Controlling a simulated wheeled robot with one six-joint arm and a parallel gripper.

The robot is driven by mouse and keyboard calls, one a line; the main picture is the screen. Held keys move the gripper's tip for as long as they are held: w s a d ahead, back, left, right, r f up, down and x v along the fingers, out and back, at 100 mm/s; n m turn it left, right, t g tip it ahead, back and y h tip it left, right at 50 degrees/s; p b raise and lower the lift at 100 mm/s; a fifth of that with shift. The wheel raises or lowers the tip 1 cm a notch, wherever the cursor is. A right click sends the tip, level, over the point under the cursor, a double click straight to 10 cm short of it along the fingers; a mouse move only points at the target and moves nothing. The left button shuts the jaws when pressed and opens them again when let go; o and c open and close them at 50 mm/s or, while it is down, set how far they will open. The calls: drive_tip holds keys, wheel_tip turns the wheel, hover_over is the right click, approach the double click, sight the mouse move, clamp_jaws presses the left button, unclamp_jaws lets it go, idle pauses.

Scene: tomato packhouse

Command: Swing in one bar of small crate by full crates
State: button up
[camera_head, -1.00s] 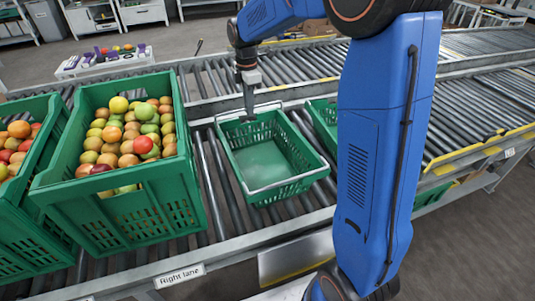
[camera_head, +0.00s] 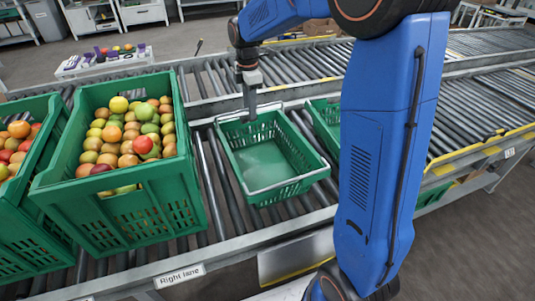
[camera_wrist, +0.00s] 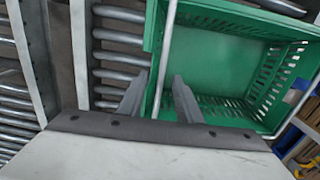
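The small crate (camera_head: 265,157) is green, empty and upright on the rollers beside the full crates. One pale metal bar (camera_head: 290,182) runs along its near end. The other bar (camera_head: 233,114) runs along its far end, below my gripper (camera_head: 250,108). In the wrist view, my gripper (camera_wrist: 158,88) is open, its two grey fingers apart. The far-end bar (camera_wrist: 165,50) shows between the fingers in that view; whether it touches either finger cannot be told. The full crate (camera_head: 130,215), heaped with red, orange and green tomatoes, stands left of the small crate.
Another full crate (camera_head: 30,245) stands at the far left. A further green crate (camera_head: 325,118) is partly hidden behind my blue arm, right of the small crate. A second roller conveyor (camera_head: 310,62) runs behind. A sign reading "Right lane" (camera_head: 180,276) is on the front rail.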

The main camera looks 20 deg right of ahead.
drive_tip(key=shift+r, duration=0.1)
idle(0.5)
drive_tip(key=shift+r, duration=2.9)
drive_tip(key=shift+c, duration=0.7)
drive_tip(key=shift+w, duration=0.1)
drive_tip(key=c, duration=0.5)
drive_tip(key=shift+w, duration=0.4)
clamp_jaws()
wheel_tip(320, 180, down, 7)
drive_tip(key=w, duration=0.1)
drive_tip(key=shift+w+m, duration=0.2)
drive_tip(key=shift+m, duration=0.1)
drive_tip(key=shift+r, duration=0.1)
